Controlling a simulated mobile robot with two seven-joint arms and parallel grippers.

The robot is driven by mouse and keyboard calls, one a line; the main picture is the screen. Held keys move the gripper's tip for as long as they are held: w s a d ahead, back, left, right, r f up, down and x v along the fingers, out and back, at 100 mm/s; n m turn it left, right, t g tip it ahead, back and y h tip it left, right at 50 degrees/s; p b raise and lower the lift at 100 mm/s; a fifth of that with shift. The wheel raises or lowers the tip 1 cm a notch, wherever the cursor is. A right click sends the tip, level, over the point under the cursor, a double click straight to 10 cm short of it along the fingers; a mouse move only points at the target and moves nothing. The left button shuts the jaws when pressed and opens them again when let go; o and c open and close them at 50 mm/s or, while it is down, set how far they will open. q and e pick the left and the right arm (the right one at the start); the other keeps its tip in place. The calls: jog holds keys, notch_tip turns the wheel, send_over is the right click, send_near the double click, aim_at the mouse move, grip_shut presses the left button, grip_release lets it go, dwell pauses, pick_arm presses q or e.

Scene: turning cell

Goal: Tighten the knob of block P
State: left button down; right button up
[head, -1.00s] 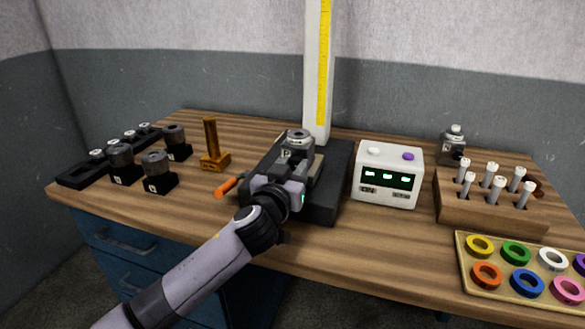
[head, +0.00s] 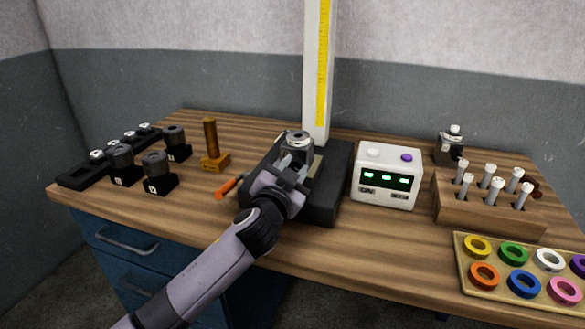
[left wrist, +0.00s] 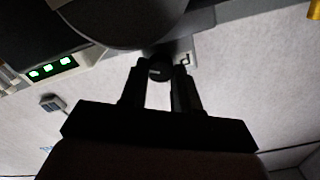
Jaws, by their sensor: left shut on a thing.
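Block P (head: 298,141), with a round metallic top, stands on the dark base of the height gauge in the middle of the bench. My left gripper (head: 290,172) is at its near side and hides its lower front. In the left wrist view the two fingers (left wrist: 164,78) close on a small dark round knob (left wrist: 159,71) on the block's face. A pale label (left wrist: 187,59) shows beside the knob. How tight the knob is cannot be seen. My right gripper is out of view.
The gauge's dark base (head: 335,190) carries a tall post with a yellow scale (head: 323,60). A white readout box (head: 388,176) stands right of it. Several dark blocks (head: 122,163) stand farther left.

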pick_arm(q)
jog(key=c, duration=0.8)
grip_release()
jog(key=shift+f, duration=0.1)
